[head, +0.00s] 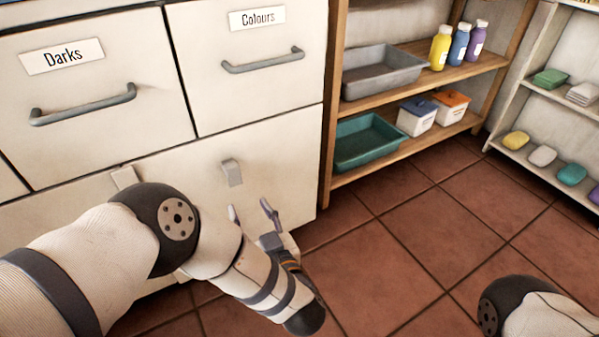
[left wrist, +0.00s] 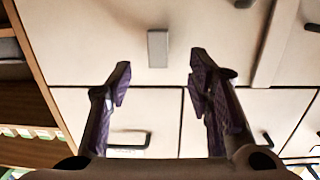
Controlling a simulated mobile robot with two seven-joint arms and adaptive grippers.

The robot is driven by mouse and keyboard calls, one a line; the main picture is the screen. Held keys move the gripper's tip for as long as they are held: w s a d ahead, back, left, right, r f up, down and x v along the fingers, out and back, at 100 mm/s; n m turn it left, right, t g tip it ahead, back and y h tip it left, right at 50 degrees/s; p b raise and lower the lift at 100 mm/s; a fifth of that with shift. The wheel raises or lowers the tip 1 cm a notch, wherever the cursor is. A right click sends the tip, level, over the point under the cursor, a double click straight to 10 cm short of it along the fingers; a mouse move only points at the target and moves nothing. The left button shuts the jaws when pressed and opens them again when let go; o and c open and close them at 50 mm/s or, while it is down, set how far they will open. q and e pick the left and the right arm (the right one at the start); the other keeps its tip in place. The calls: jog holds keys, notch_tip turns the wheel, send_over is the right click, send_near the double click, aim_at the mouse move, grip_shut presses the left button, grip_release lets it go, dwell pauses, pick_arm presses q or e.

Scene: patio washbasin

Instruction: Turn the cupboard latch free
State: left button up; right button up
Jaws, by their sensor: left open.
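A small grey latch (head: 231,172) sits on the white cupboard front (head: 283,185) below the Colours drawer. It stands roughly upright, and it also shows as a grey upright block in the left wrist view (left wrist: 157,48). My left gripper (head: 249,208) is open and empty, just below and in front of the latch in the head view. In the left wrist view its two fingertips (left wrist: 160,66) are spread, with the latch between and beyond them. They look apart from it; the exact gap is unclear. My right gripper is out of view.
Above are the Darks drawer (head: 84,98) and Colours drawer (head: 257,60) with bar handles. A second grey piece (head: 124,176) is partly hidden behind my left arm. A wooden shelf (head: 330,120) with trays and bottles stands right of the cupboard. The tiled floor (head: 420,235) is clear.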

aim_at(234, 177)
pick_arm(q)
jog(key=shift+n+y, duration=0.3)
jog(key=shift+y, duration=0.1)
jog(key=b+x, duration=0.1)
jog(key=x, duration=0.3)
jog(key=b+x, duration=0.1)
jog(key=x, duration=0.3)
jog(key=r+b+x, duration=0.1)
jog(key=x, duration=0.3)
jog(key=shift+w+d, duration=0.2)
jog(key=shift+d, duration=0.15)
jog(key=shift+w+a+r, duration=0.15)
jog(key=shift+w, duration=0.15)
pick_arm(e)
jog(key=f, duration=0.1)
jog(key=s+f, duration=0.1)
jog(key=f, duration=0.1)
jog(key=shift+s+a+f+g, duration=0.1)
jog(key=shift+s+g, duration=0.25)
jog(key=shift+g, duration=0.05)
pick_arm(q)
jog(key=shift+c, duration=0.3)
grip_shut()
